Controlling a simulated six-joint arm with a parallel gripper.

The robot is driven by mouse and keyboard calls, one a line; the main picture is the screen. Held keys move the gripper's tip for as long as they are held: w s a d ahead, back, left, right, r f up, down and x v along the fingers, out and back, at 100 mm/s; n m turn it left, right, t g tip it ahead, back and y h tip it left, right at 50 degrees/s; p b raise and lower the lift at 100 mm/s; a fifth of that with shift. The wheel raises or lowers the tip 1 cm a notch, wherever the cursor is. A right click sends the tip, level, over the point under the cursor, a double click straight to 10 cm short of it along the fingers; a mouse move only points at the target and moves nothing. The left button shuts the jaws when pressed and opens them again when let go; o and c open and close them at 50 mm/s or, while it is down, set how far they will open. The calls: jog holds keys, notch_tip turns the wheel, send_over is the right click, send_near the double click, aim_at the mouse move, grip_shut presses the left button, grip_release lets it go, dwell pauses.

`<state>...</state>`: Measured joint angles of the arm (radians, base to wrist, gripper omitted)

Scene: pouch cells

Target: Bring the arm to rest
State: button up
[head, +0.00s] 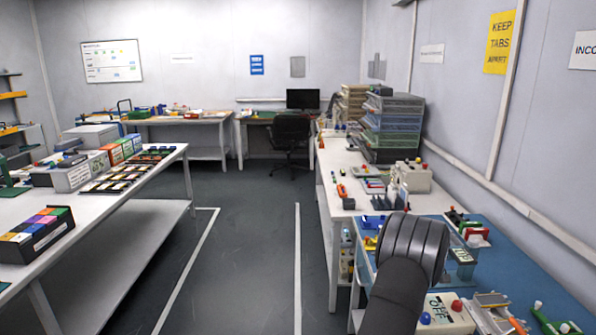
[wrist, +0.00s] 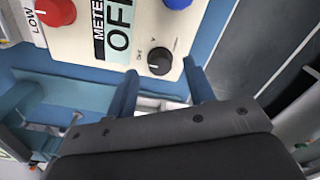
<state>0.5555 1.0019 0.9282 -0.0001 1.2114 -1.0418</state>
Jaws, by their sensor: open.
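My arm (head: 408,262) reaches over the blue-topped bench at the right in the head view; its gripper end is hidden there. In the wrist view my gripper (wrist: 161,68) is open, its two blue fingers apart and nothing visible held between them. Just beyond the fingertips is a cream meter box (wrist: 120,14) with an OFF label, a black dial (wrist: 159,61), a red knob and a blue knob. The meter box also shows in the head view (head: 437,327), partly behind my arm. I cannot tell whether the fingers touch it.
The blue bench top (head: 545,285) holds several tools and fixtures around my arm. A white bench with stacked drawers (head: 393,125) stands behind it. A left bench (head: 110,222) carries boxes and trays. The dark floor (head: 250,270) between benches is clear.

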jog(key=shift+f, duration=0.85)
notch_tip(320, 180, up, 17)
notch_tip(320, 180, down, 17)
jog(key=shift+f, duration=0.1)
jog(key=m, duration=0.8)
jog(key=shift+m, duration=0.4)
jog(key=m, duration=0.4)
jog(key=shift+m, duration=2.6)
